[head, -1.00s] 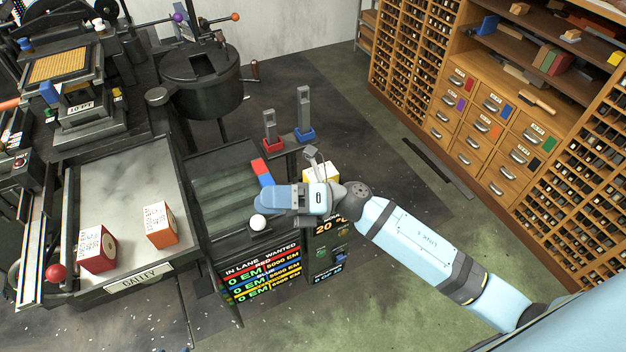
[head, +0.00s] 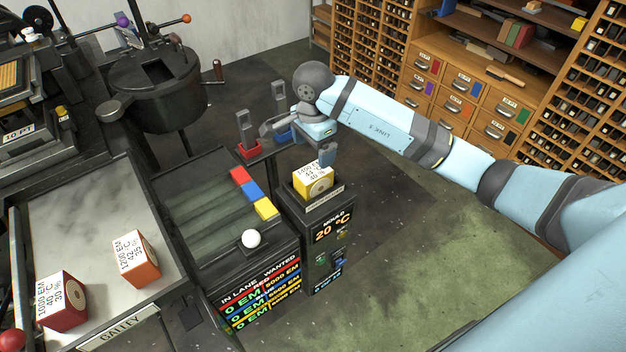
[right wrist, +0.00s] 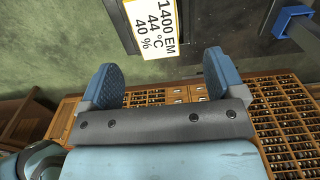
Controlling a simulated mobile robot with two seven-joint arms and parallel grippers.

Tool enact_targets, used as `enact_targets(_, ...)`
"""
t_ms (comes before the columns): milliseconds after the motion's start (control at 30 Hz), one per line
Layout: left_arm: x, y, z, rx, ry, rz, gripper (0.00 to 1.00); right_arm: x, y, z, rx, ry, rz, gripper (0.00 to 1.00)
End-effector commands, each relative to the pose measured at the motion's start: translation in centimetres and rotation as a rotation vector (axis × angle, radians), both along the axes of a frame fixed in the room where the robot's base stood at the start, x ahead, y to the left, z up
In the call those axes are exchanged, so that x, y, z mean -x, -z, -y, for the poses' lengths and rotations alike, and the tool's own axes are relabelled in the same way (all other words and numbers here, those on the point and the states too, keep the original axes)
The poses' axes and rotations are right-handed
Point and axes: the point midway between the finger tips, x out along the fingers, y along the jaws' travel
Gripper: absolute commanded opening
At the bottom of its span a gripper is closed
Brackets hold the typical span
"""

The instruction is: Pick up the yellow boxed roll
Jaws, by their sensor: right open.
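The yellow boxed roll (head: 311,181) sits on top of the dark mould stand in the head view, its white label face reading 1400 EM, 44 °C, 40 %. It also shows in the right wrist view (right wrist: 152,27) at the top, beyond the fingertips. My right gripper (head: 303,142) is open and empty, just behind and above the box in the head view. In the right wrist view the two blue fingers of the gripper (right wrist: 163,72) are wide apart, with the box past the space between them. My left gripper is not in view.
Red (head: 62,302) and orange (head: 136,258) boxed rolls stand on the galley table (head: 75,228).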

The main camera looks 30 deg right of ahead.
Motion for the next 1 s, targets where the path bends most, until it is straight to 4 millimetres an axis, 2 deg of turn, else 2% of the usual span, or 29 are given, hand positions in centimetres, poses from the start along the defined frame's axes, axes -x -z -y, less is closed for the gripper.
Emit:
enact_targets(100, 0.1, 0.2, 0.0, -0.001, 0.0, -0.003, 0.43, 0.0, 2.0, -0.1, -0.003, 0.001, -0.002, 0.88)
enact_targets(367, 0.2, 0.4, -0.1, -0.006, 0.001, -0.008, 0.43, 0.2, 4.0, -0.1, -0.004, 0.0, -0.002, 0.88)
enact_targets(633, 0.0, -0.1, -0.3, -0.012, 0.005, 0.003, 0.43, 0.7, 7.8, -0.3, -0.004, 0.001, -0.002, 0.88)
enact_targets(933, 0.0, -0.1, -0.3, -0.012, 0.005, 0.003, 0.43, 0.6, 8.4, -0.2, -0.002, -0.001, 0.001, 0.88)
enact_targets(967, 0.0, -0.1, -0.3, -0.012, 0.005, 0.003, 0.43, 0.6, 8.4, -0.2, -0.002, -0.001, 0.001, 0.86)
enact_targets(1000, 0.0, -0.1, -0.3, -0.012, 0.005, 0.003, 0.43, 0.6, 8.4, -0.2, -0.002, 0.0, 0.001, 0.77)
